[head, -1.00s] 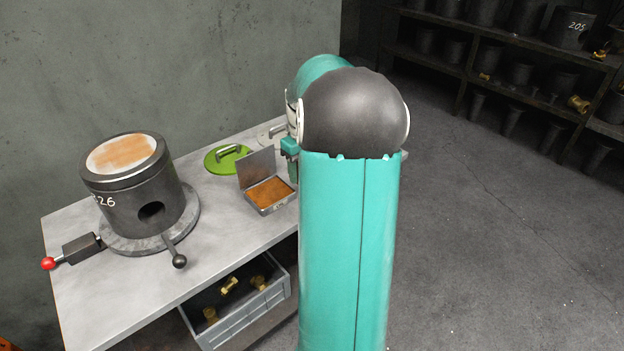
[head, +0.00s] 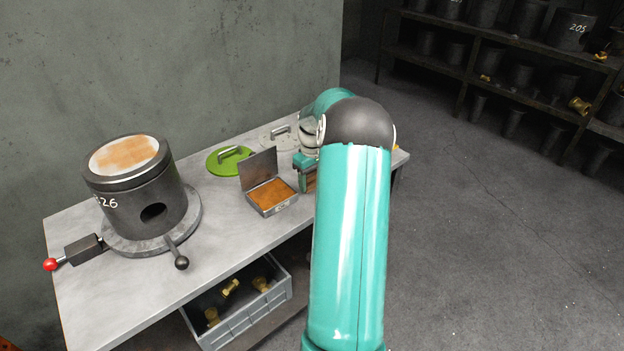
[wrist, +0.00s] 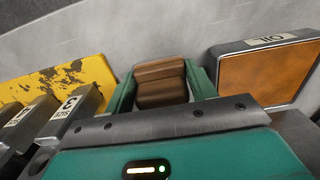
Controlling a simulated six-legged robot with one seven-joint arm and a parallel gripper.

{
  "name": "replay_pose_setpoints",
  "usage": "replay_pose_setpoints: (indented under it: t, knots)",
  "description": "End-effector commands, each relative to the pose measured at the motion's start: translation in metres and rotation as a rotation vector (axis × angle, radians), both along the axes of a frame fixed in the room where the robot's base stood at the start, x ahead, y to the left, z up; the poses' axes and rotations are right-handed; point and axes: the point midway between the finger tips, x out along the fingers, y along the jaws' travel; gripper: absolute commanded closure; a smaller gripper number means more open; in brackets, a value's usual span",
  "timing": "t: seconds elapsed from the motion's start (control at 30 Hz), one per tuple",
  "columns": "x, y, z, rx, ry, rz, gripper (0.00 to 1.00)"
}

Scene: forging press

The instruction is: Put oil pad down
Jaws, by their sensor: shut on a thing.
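My gripper (wrist: 162,88) has its teal fingers around a brown wooden block (wrist: 160,78), which I take to be the oil pad. The block is over the grey tabletop, just left of the tin in the wrist view; whether it touches the surface I cannot tell. In the head view my gripper (head: 305,162) is beside the tin's right side, partly hidden by my arm, and a bit of the brown block (head: 310,181) shows below it. The open metal tin (head: 272,209) holds an orange-brown surface; its OIL label shows in the wrist view (wrist: 272,40).
A dark cylinder (head: 150,205) marked 26 stands on the bench (head: 95,300) at left, with levers around its base. A green disc (head: 222,163) with a handle lies behind the tin. A worn yellow plate (wrist: 75,80) and grey size-marked blocks (wrist: 75,110) lie left of my gripper.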

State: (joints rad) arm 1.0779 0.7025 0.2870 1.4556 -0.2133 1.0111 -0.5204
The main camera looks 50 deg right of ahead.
Motion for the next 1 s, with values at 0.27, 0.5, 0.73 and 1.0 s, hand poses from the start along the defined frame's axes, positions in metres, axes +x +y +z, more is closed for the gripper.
replay_pose_setpoints:
  t: [0.27, 0.5, 0.73, 1.0]
  knots:
    - [0.000, 0.000, -0.002, 0.000, -0.001, 0.000, 0.62]
    - [0.000, 0.000, -0.002, 0.000, -0.001, 0.000, 0.22]
    - [0.000, 0.000, 0.000, 0.000, -0.001, 0.000, 0.22]
    - [0.000, 0.000, 0.038, -0.004, -0.002, 0.001, 0.22]
